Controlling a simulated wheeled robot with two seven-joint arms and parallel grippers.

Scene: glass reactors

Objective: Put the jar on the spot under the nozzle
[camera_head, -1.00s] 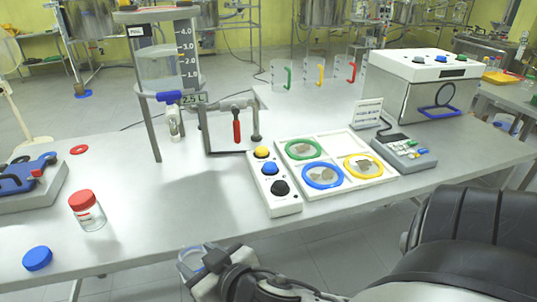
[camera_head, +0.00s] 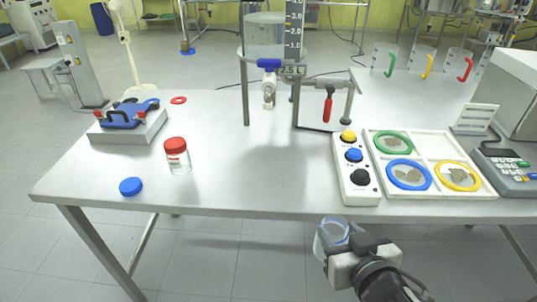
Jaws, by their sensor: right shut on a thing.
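My right gripper (camera_head: 343,247) is shut on a clear open jar (camera_head: 328,240) with a blue band, in front of the table's front edge and low in the picture. The jar is tilted and partly hidden by the gripper. The nozzle (camera_head: 268,97) is a white tap with a blue handle under a clear graduated vessel (camera_head: 266,45) on a metal stand. The bare table top lies below it; I cannot make out a marked spot there. Another jar with a red lid (camera_head: 177,155) stands upright at the left. My left gripper is not in view.
A blue lid (camera_head: 131,187) lies near the front left edge. A button box (camera_head: 357,178) and a white tray (camera_head: 402,146) with coloured rings stand at the right. A red-handled clamp (camera_head: 327,104) stands beside the nozzle. The table's (camera_head: 240,170) middle front is clear.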

